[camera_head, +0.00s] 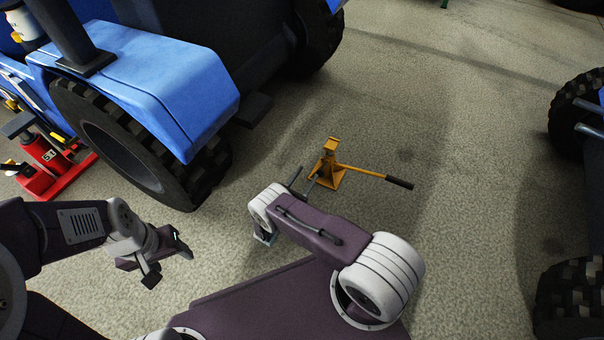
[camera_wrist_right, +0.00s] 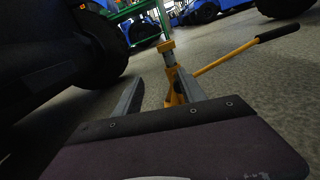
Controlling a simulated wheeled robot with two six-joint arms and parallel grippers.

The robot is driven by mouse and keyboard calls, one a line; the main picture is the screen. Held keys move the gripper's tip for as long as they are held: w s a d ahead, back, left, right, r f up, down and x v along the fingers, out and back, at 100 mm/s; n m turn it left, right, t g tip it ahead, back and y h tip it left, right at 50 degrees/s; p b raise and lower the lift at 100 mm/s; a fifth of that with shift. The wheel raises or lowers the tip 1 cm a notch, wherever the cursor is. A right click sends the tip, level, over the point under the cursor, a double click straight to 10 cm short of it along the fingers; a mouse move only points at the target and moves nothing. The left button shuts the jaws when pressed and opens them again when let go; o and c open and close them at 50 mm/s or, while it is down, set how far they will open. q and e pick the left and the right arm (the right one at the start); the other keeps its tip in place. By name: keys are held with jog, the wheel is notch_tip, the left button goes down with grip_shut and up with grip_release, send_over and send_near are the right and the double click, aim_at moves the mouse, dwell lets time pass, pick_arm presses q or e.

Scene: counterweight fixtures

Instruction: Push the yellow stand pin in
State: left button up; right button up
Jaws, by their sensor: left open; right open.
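The yellow stand (camera_head: 330,163) stands upright on the floor ahead of my right arm. A long yellow handle with a black grip (camera_head: 399,183) sticks out from it to the right. I cannot make out the pin as a separate part. My right gripper (camera_head: 303,179) is open, just in front of the stand's left side. In the right wrist view the stand (camera_wrist_right: 167,54) rises just beyond the fingers, its lower part partly hidden by the right finger. I cannot tell whether that finger touches it. My left gripper (camera_head: 165,262) is open and empty, at the lower left.
A blue tractor with a large black wheel (camera_head: 125,150) stands left of the stand. A red jack (camera_head: 48,165) is at the far left by this wheel. Another tractor's tyre (camera_head: 572,300) is at the right edge. The floor (camera_head: 460,210) right of the stand is clear.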

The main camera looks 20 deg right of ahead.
aim_at(320, 173)
jog(key=s+f+n, duration=0.2)
jog(key=s+f, duration=0.2)
jog(key=shift+t+y, duration=0.3)
jog(key=shift+y, duration=0.1)
jog(key=b+x, duration=0.4)
jog(key=x, duration=0.5)
jog(key=shift+w, duration=0.1)
grip_shut()
dwell(0.5)
